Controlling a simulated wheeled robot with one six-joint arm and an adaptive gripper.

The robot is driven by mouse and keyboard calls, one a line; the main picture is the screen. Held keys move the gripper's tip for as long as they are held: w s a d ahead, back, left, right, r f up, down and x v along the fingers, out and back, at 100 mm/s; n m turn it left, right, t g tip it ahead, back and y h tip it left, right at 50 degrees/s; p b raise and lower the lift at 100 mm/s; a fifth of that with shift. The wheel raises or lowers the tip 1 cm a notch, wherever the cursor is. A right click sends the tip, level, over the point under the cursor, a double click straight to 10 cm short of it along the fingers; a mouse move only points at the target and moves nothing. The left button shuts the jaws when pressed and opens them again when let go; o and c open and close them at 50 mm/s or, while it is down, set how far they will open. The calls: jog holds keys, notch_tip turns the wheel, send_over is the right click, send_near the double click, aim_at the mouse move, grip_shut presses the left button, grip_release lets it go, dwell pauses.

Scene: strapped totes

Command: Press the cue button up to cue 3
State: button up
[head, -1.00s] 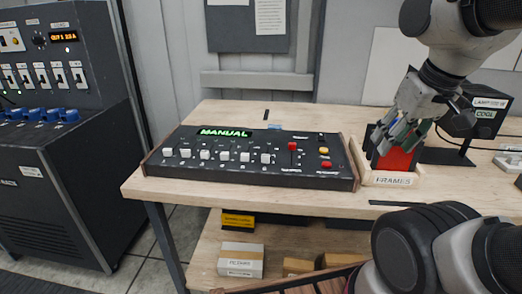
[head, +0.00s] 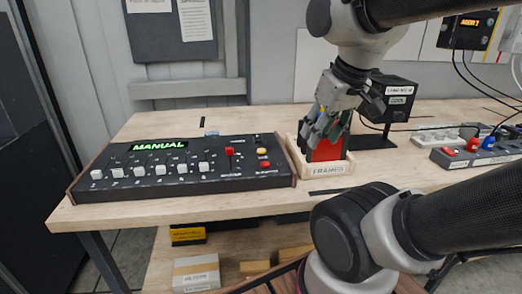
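A black control console (head: 180,190) with wooden end cheeks lies on the bench. Its green display (head: 160,145) reads MANUAL. It has a row of white sliders, a red-capped slider (head: 229,152), a yellow button (head: 262,151) and a red button (head: 265,164) at its right end. The labels by the buttons are too small to read, so I cannot tell which is the cue button. My gripper (head: 322,130) points down at the wooden FRAMES tray (head: 327,196), right of the console, in front of or over a red piece (head: 326,150). Whether its fingers touch it is unclear.
A black lamp box (head: 392,92) stands behind the tray. A grey device (head: 480,154) with red and blue knobs and cables lies at the right. A dark pinboard (head: 165,60) hangs behind. Boxes (head: 196,272) sit on the lower shelf. Bare bench lies before the console.

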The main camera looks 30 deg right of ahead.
grip_shut()
dwell(1.1)
